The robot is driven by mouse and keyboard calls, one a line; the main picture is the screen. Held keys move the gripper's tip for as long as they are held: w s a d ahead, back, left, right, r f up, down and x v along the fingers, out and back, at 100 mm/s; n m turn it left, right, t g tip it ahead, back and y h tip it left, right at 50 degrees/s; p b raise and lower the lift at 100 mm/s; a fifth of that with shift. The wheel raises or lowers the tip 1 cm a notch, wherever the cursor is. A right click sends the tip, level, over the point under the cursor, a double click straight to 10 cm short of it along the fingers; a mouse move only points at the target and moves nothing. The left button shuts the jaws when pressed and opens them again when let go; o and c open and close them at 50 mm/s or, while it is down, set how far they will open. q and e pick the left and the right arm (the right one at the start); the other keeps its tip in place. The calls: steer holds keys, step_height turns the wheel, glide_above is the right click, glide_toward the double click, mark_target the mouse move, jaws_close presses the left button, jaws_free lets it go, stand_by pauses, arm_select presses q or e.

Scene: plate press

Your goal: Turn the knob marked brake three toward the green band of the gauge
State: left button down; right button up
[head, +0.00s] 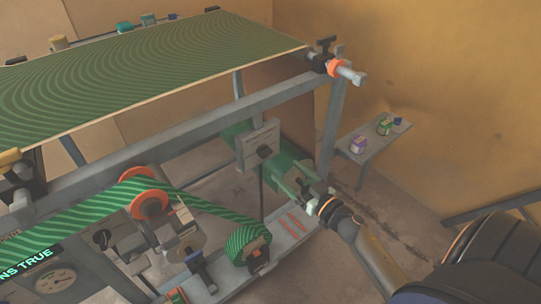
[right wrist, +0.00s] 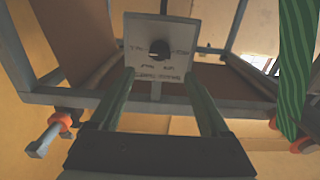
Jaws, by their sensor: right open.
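A grey plate (head: 250,139) with a black knob (head: 264,152) hangs on the frame of the press in the head view. In the right wrist view the plate (right wrist: 135,35) faces me, with the round black knob (right wrist: 160,50) at its middle. Lettering surrounds the knob, too blurred to read. My right gripper (head: 289,177) is open and empty, below and right of the knob. In the right wrist view its fingers (right wrist: 159,73) point at the plate on either side below the knob, apart from it. A round gauge (head: 54,285) shows at the lower left; its green band cannot be made out.
Grey frame bars (head: 200,125) surround the plate. A green striped belt (head: 85,210) runs over orange-rimmed rollers (head: 150,204) at the left. A large green striped sheet (head: 160,65) lies above. A small bench (head: 367,152) with several small items stands at the right wall.

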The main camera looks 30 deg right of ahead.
mark_target(269, 155)
steer(key=w, duration=0.9)
steer(key=shift+a+b, duration=0.3)
steer(key=shift+b, duration=0.1)
jaws_close()
